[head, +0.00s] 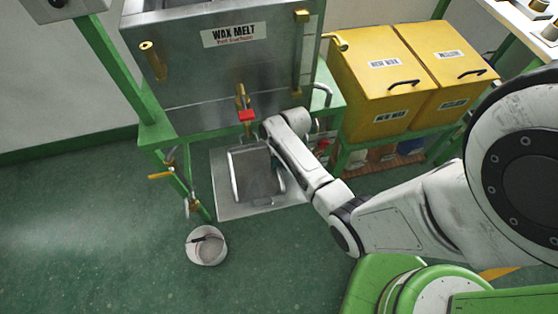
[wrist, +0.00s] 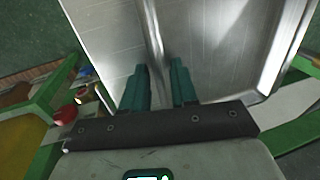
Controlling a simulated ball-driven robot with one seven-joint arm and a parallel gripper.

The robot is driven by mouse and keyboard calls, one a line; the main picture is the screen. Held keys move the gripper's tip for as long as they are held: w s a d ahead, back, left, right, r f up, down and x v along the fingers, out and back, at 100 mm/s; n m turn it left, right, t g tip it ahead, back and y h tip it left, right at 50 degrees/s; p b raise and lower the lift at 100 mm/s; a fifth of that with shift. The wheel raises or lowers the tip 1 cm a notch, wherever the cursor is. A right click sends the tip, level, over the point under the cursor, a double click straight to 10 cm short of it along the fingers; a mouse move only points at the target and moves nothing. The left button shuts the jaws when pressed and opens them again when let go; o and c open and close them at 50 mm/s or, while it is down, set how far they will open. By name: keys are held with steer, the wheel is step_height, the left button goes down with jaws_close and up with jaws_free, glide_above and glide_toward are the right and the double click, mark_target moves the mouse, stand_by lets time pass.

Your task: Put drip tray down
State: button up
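The drip tray (head: 257,175) is a shallow grey metal tray with a bright rim, below the wax melt tank's tap. It appears over a flat metal plate (head: 230,204) on the floor; whether it touches the plate I cannot tell. My gripper's teal fingers (wrist: 160,85) stand on either side of the tray's rim in the wrist view and look closed on it. The drip tray (wrist: 220,45) fills much of that view. In the head view my wrist hides the fingers and part of the tray's right side.
The wax melt tank (head: 210,75) stands above on a green frame, with a red-handled tap (head: 247,115) over the tray. A white bucket (head: 206,246) is at the lower left. Yellow bins (head: 385,85) stand at right. Open green floor lies at left.

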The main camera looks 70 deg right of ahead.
steer(key=shift+r, duration=0.15)
step_height(320, 180, up, 11)
steer(key=s+d+p, duration=0.2)
steer(key=s+a+r+n, duration=0.3)
steer(key=s+a+n, duration=0.1)
steer(key=a, duration=0.5)
steer(key=s+a+r+n+h, duration=0.1)
steer(key=s+a+r+n, duration=0.3)
steer(key=a, duration=0.6)
steer(key=shift+s+a+r+n+g+h, duration=0.15)
steer(key=shift+s+a+n+g+h, duration=0.2)
steer(key=shift+s+n, duration=0.55)
steer(key=shift+w+d, duration=0.1)
steer(key=shift+d, duration=0.1)
